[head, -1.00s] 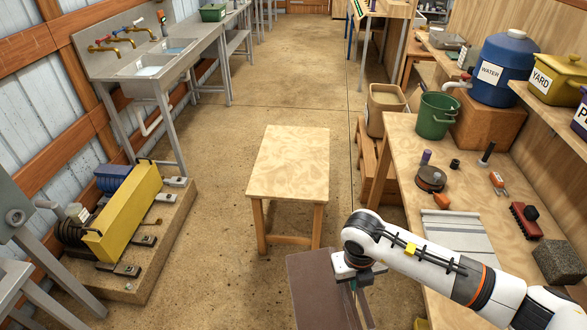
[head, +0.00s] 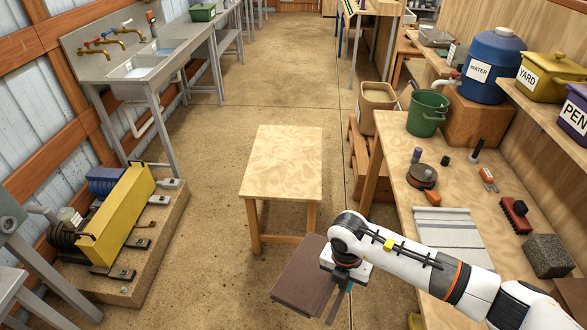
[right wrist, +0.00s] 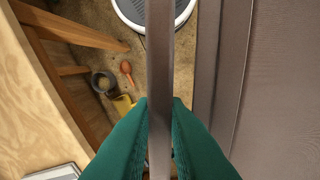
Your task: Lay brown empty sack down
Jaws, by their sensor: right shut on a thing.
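The brown sack (head: 303,274) looks flat and empty. It hangs tilted from my right gripper, low in the head view, in front of the small wooden table's near right leg. In the right wrist view my right gripper's green fingers (right wrist: 160,125) are shut on a narrow brown edge of the sack, and its wide brown face (right wrist: 282,90) fills the right side. In the head view the gripper (head: 345,285) is at the sack's right edge, its fingertips partly hidden. My left gripper is not in view.
The small table (head: 284,163) has a bare top. A workbench (head: 400,185) with a green bucket (head: 428,113), tools and a grey tray stands at right. A yellow machine (head: 118,213) on a plinth stands at left. Open floor lies between.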

